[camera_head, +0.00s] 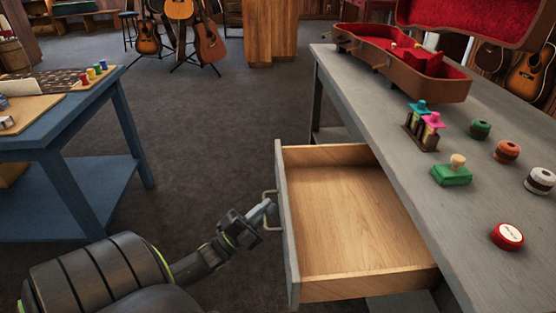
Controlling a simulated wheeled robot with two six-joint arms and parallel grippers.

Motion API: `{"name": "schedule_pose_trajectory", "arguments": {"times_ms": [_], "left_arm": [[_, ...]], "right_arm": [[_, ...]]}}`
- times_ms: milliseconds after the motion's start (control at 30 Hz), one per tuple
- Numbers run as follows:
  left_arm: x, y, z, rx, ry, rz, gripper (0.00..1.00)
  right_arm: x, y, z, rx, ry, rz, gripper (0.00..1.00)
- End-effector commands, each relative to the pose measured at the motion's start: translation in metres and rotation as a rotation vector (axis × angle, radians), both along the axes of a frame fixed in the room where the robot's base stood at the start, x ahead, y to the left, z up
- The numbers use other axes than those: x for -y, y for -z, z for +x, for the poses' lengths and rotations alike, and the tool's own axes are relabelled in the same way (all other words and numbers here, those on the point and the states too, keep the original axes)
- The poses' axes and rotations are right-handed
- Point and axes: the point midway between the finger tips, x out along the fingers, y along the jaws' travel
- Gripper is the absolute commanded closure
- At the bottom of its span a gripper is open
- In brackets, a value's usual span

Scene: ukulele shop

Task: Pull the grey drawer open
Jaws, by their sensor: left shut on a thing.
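The grey drawer (284,225) stands out from the left side of the grey table (346,90). Its bare wooden inside (350,220) shows and is empty. A metal handle (266,196) sits on its front face. My left gripper (266,210) is at the handle, on the outer side of the drawer front, and is shut on it. The fingertips are small in the picture and partly overlap the handle. My right gripper is not in view.
A blue table (60,135) stands left. Dark floor (210,130) lies clear between.

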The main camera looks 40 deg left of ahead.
Motion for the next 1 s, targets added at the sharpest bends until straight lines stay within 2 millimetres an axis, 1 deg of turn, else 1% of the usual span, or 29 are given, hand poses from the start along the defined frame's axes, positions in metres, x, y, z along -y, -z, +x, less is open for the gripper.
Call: {"name": "schedule_pose_trajectory", "arguments": {"times_ms": [133,433,467,500,533,833,933,1000], "left_arm": [[-0.003,0.002,-0.004,-0.004,-0.001,0.002,1.00],[-0.003,0.002,-0.004,-0.003,0.000,0.002,1.00],[-0.003,0.002,-0.004,-0.003,0.000,0.002,0.88],[-0.003,0.002,-0.004,-0.003,0.000,0.002,0.83],[-0.003,0.002,-0.004,-0.003,0.000,0.002,0.81],[-0.003,0.002,-0.005,-0.002,0.000,0.002,0.81],[-0.005,0.007,-0.013,-0.002,-0.001,0.001,0.81],[-0.007,0.013,-0.022,-0.004,-0.001,0.001,0.81]], "right_arm": [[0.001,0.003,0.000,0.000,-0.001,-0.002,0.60],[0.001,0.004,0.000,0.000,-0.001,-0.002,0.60],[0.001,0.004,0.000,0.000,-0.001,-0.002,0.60],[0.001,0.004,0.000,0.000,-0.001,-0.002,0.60],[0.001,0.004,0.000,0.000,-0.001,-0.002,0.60],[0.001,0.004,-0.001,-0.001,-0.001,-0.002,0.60],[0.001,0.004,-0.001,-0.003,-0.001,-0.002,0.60],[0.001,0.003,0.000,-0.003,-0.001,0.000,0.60]]}}
